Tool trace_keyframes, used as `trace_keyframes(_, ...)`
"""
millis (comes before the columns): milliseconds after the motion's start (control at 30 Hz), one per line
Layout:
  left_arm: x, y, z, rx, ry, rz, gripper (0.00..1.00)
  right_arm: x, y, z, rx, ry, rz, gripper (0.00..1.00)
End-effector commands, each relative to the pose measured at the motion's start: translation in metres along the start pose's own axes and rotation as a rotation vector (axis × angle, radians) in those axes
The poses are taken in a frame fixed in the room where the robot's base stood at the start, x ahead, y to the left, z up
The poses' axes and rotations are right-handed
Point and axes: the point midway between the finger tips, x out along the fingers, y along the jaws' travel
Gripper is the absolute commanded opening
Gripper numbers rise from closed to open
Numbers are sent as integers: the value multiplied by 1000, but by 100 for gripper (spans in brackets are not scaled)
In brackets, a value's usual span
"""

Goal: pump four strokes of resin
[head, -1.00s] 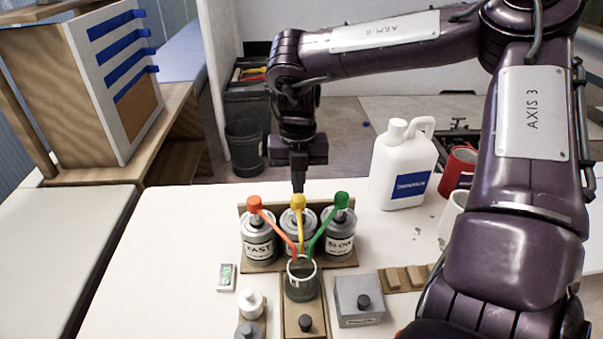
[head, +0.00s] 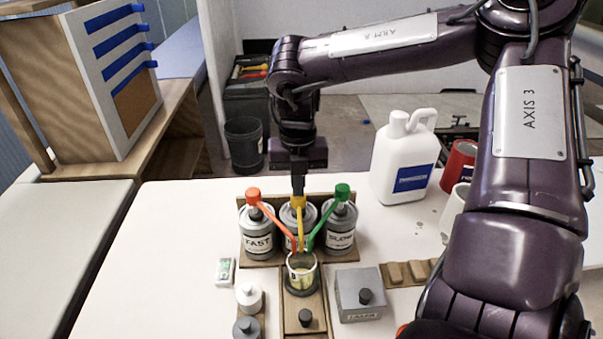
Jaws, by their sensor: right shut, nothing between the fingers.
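Three grey cans stand in a wooden rack: FAST (head: 257,241) with a red pump head (head: 253,194), a middle can (head: 291,236) with a yellow pump head (head: 298,203), and SLOW (head: 341,240) with a green pump head (head: 342,191). All three spouts lead to a clear cup (head: 302,271) holding some pale yellow liquid. My right gripper (head: 298,188) is shut and empty, pointing down with its tips on the yellow head, which sits lower than the red and green ones. The middle can's label is partly hidden. My left gripper is not in view.
A grey box (head: 359,296) stands right of the cup, and small bottles (head: 249,297) stand to the left. A white jug (head: 402,160), a red mug (head: 459,166) and a white mug (head: 455,208) are on the right. The table's left part is clear.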

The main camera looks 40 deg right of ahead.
Motion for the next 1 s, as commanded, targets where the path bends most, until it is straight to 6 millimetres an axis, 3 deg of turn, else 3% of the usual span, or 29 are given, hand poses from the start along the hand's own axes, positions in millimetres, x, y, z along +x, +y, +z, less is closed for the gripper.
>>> trace_keyframes(200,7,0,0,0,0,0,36,11,-1,-1,-1,4,-2,0)
trace_keyframes(467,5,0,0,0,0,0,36,8,-1,-1,-1,4,-2,0)
trace_keyframes(1000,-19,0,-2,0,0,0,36,-22,-1,-1,-1,3,-2,0)
